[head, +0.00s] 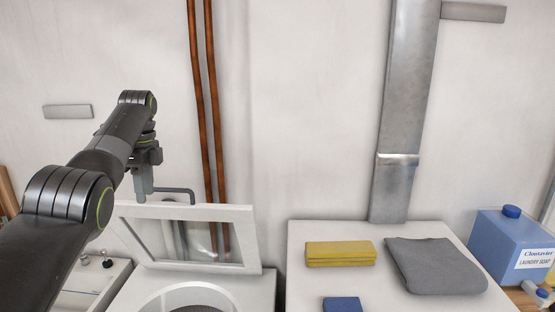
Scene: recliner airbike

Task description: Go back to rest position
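My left arm comes in from the left, and my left gripper (172,190) hangs above the raised lid of a white washer at the lower left. One dark finger shows with a bent tip pointing right; whether the gripper is open or shut does not show clearly. The white-framed lid (250,240) with a glass pane stands tilted up behind the round opening (195,298). The gripper is close to the lid's upper edge; I cannot tell if it touches. My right gripper is not in view.
A white top (400,232) at the right bears a folded yellow cloth (340,253), a grey cloth (435,265) and a blue item (341,304). A blue laundry soap jug (505,240) stands at far right. Copper pipes (205,100) and a metal duct (405,110) run up the wall.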

